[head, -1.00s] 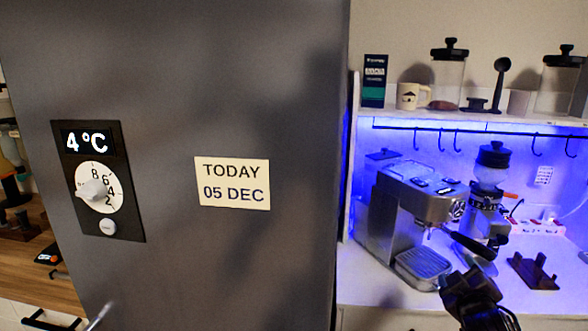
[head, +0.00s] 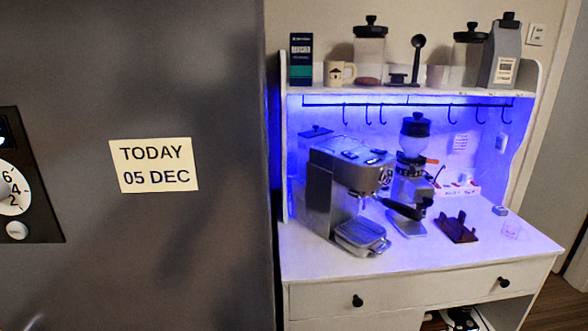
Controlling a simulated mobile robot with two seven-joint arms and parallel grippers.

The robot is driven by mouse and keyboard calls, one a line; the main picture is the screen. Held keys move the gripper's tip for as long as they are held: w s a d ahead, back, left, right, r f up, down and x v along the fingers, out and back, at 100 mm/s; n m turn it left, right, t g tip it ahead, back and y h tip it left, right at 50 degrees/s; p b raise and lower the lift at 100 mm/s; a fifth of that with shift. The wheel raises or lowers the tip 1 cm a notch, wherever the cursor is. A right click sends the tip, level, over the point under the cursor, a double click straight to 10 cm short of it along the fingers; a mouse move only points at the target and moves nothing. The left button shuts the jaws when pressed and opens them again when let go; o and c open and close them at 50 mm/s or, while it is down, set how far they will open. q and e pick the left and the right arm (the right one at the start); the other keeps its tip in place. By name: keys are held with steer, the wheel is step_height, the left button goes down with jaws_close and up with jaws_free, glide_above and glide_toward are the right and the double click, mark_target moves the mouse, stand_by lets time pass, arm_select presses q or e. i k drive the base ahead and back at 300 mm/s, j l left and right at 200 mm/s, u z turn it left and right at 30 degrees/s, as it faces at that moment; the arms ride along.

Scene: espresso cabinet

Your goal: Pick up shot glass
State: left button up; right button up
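A small clear shot glass (head: 511,229) stands near the right end of the white counter (head: 440,262) in the head view. It is faint against the white top, right of a dark brown stand (head: 457,227). A dark shape is cut off by the bottom edge, below the drawers. I cannot tell whether it is my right gripper or something on a lower shelf. No gripper is near the glass. My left gripper is not in view.
A large grey fridge (head: 220,120) fills the left side. An espresso machine (head: 335,190) and a grinder (head: 412,180) stand on the counter left of the glass. A small grey block (head: 499,211) lies behind the glass. Jars stand on the upper shelf (head: 440,91). The counter front is clear.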

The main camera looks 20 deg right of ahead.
mark_target(511, 230)
steer(key=z, duration=1.95)
